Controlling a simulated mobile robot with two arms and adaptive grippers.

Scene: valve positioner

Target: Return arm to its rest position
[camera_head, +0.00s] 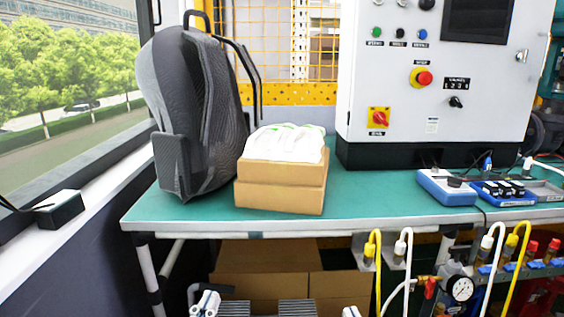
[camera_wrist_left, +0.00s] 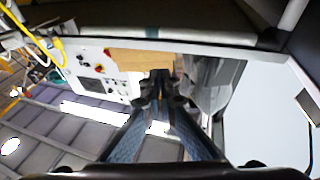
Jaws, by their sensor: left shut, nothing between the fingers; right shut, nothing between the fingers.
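My left gripper (camera_wrist_left: 160,82) shows in the left wrist view with its dark fingers together and nothing between them. In the head view, a white part of my left gripper (camera_head: 205,303) shows low at the bottom edge, below and in front of the table. Only a small white part of my right gripper (camera_head: 350,312) shows at the bottom edge, further right; it is shut, and most of it is cut off. Both are below the tabletop level in the picture and apart from the things on the table.
A green-topped table (camera_head: 370,199) holds a dark backpack (camera_head: 190,110), a cardboard box (camera_head: 280,185) with white cloth, a control cabinet (camera_head: 400,90) and blue devices (camera_head: 446,187). Yellow and white hoses (camera_head: 376,265) and a gauge (camera_head: 460,288) hang at the front right. Cardboard boxes (camera_head: 265,257) stand underneath.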

